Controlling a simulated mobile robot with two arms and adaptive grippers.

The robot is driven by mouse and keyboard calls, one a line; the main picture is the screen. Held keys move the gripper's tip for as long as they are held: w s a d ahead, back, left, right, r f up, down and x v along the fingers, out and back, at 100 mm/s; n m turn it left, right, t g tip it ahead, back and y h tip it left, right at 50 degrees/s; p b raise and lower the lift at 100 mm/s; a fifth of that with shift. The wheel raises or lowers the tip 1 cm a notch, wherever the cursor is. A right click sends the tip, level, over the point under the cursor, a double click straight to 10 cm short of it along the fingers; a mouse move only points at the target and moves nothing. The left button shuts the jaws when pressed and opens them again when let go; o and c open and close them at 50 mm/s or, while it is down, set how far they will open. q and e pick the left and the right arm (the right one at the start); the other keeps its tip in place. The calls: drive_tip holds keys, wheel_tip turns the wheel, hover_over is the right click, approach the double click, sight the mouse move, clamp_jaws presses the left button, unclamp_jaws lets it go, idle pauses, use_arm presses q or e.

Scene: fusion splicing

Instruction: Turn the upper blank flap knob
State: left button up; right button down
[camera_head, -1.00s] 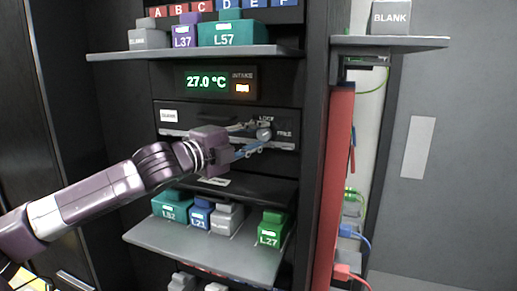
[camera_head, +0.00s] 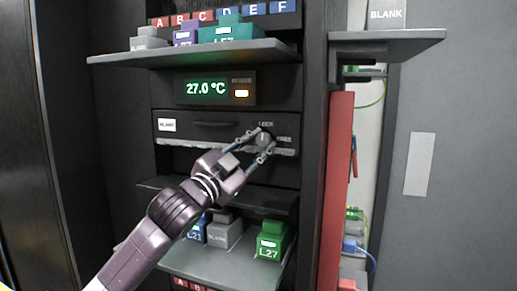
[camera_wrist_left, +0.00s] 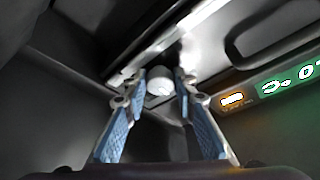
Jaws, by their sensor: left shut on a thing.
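The upper blank flap (camera_head: 190,126) is a dark panel with a white BLANK label at its left and a slot handle. Its round grey knob (camera_head: 264,139) sits at the flap's right end, between the LOCK and FREE marks. My left gripper (camera_head: 262,144) reaches up from the lower left with its fingers on either side of the knob, shut on it. In the left wrist view the pale knob (camera_wrist_left: 160,80) sits between the two blue-padded fingertips (camera_wrist_left: 160,88). My right gripper is not in view.
A shelf (camera_head: 120,58) with blocks overhangs above, below the lettered tags. A lower shelf (camera_head: 240,265) holds blocks such as the green L27 (camera_head: 270,241). A red panel (camera_head: 338,180) stands to the right. The display (camera_head: 206,88) reads 27.0 °C, with an orange light beside it.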

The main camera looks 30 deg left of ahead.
use_arm(q)
drive_tip(key=shift+f+n+y, duration=0.1)
drive_tip(key=shift+n+y, duration=0.3)
drive_tip(key=shift+n, duration=0.5)
drive_tip(key=o, duration=1.2)
drive_tip(key=shift+c, duration=0.2)
drive_tip(key=v, duration=1.2)
drive_tip(key=shift+f, duration=0.2)
drive_tip(key=shift+w, duration=0.1)
